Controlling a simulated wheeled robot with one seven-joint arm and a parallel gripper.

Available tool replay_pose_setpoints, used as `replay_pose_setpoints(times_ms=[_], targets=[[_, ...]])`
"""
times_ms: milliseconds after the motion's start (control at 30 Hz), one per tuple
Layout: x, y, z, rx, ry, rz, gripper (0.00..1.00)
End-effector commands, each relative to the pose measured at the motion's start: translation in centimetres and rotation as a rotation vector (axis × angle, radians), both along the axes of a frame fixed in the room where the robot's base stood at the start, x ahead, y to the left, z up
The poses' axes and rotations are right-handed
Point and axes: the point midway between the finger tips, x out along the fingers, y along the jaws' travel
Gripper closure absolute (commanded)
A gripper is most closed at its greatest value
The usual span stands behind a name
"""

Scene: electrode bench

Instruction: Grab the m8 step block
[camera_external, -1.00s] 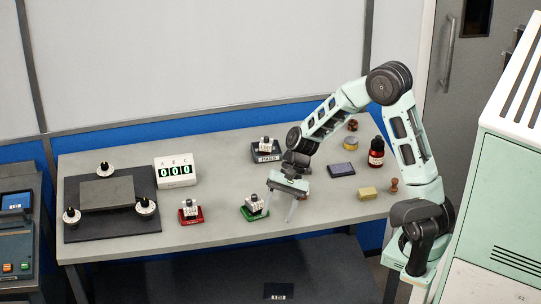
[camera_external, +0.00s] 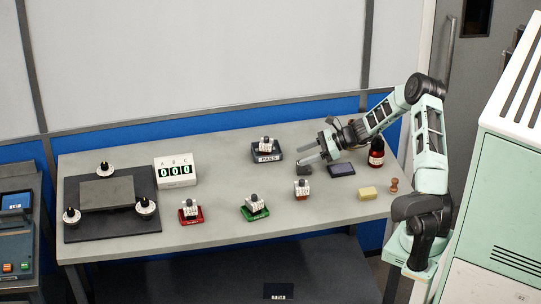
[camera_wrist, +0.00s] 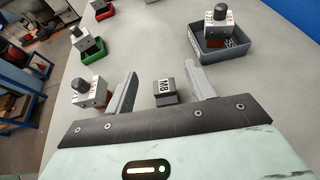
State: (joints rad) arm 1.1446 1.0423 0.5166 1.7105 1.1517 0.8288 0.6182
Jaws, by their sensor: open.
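The M8 step block (camera_wrist: 165,91) is a small dark grey stepped block with a white "M8" label. In the wrist view it shows between my two fingers, apart from both. In the external view the block (camera_external: 304,170) stands on the grey table, just below my fingers. My gripper (camera_external: 311,150) is open and empty, its fingers pointing left, low over the table. It also shows in the wrist view (camera_wrist: 162,74) with its fingers on either side of the block. I cannot tell how far above the table the fingertips are.
A grey tray (camera_external: 267,158) with a knobbed white block stands behind my fingers. A loose knobbed block (camera_external: 302,190) stands in front. Green (camera_external: 257,216) and red (camera_external: 191,219) trays are further left. A dark pad (camera_external: 342,170), bottle (camera_external: 377,159) and yellow block (camera_external: 368,194) stand right.

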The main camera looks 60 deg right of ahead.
Motion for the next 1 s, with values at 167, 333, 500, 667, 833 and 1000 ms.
replay_pose_setpoints(times_ms=[167,333,500,667,833,1000], targets=[[0.0,0.1,-2.4,0.002,0.003,0.000,0.45],[1.2,1.2,-3.8,0.001,0.001,0.005,0.45],[2.1,1.8,-4.5,-0.002,0.000,0.002,0.45],[2.2,1.8,-4.6,-0.003,0.000,0.002,0.45],[2.2,1.8,-4.5,-0.003,0.000,0.002,0.76],[2.2,1.8,-4.5,-0.002,-0.001,0.002,1.00]])
